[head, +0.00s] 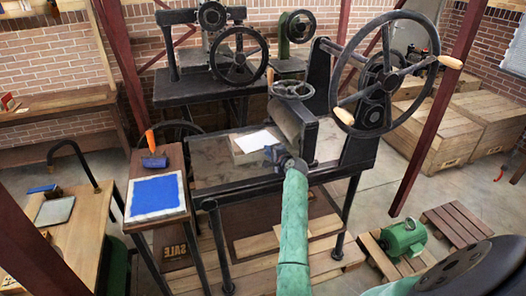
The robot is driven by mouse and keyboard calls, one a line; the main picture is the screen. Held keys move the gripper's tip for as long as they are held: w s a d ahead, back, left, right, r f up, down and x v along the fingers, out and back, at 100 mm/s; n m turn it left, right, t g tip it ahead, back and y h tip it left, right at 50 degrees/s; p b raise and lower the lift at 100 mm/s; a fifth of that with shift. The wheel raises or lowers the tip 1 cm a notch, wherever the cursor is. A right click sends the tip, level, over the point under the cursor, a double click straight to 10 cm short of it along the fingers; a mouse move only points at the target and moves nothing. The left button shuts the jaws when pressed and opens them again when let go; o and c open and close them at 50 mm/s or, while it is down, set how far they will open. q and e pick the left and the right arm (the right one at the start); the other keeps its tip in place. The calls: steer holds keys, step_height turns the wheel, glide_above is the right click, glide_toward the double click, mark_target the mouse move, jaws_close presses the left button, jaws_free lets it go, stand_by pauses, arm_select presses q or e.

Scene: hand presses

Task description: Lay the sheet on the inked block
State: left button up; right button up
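A white sheet (258,141) lies flat over or just above a pale block (241,157) on the bed of the black hand press. The sheet hides most of the block's top, so I cannot see ink on it. My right gripper (273,153) is at the near right edge of the sheet, seen from behind. I cannot tell whether its fingers hold the sheet or are apart. My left gripper is not in view.
The press bed (212,168) is clear left of the block. The press roller and big handwheel (435,75) stand to the right. A blue-inked slab (155,194) and a blue roller (155,161) are on a side stand at the left.

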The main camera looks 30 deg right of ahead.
mark_target(266, 143)
steer(key=shift+w+f, duration=0.25)
steer(key=shift+w, duration=1.1)
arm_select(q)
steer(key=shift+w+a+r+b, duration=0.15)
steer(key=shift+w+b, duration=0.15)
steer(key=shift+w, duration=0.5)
arm_select(e)
jaws_close()
